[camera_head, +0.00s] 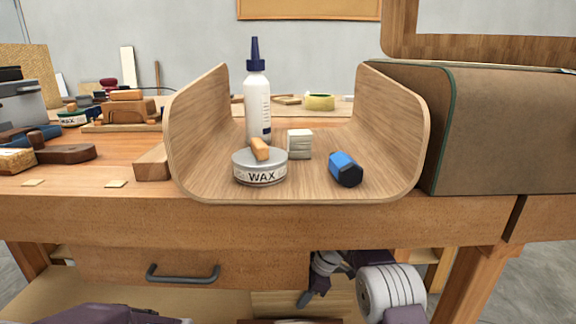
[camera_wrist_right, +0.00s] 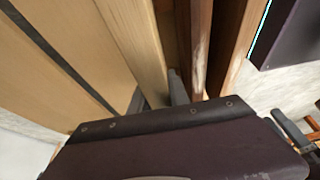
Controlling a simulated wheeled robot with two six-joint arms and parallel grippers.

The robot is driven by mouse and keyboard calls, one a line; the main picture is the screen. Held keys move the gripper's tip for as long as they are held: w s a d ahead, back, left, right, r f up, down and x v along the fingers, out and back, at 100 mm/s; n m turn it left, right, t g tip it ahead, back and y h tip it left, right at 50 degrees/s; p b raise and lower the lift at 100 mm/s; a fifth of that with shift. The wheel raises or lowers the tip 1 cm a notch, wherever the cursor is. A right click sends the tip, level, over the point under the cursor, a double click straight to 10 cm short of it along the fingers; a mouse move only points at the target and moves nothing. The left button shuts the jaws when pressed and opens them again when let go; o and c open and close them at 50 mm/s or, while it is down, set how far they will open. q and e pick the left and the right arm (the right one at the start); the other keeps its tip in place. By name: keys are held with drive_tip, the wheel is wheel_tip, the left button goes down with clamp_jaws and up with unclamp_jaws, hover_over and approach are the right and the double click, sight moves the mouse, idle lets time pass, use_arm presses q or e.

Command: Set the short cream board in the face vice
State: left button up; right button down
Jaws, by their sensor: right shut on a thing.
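My right gripper (camera_head: 318,284) is below the bench front in the head view. In the right wrist view its fingers (camera_wrist_right: 157,95) are shut on a cream board (camera_wrist_right: 132,32), one finger on each side of its near end. The board's far end runs out of that view, so I cannot tell its full length. A reddish-brown board (camera_wrist_right: 197,45) stands close on its right, and wider pale boards (camera_wrist_right: 60,45) with dark gaps are on its left. I cannot make out the face vice in either view. My left gripper is not in view.
The workbench front (camera_head: 330,222) is above my right gripper, with a drawer handle (camera_head: 183,273) to the left. On top, a bent wooden lamination (camera_head: 215,185) holds a glue bottle (camera_head: 257,105), a wax tin (camera_head: 260,168) and a blue-black object (camera_head: 345,168). A large brown box-like form (camera_head: 500,130) stands at right.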

sight(288, 298)
drive_tip(key=a, duration=0.4)
drive_tip(key=shift+a, duration=0.3)
drive_tip(key=shift+d+f+b, duration=0.15)
drive_tip(key=shift+f+b, duration=0.45)
drive_tip(key=shift+b, duration=0.05)
drive_tip(key=shift+r, duration=0.1)
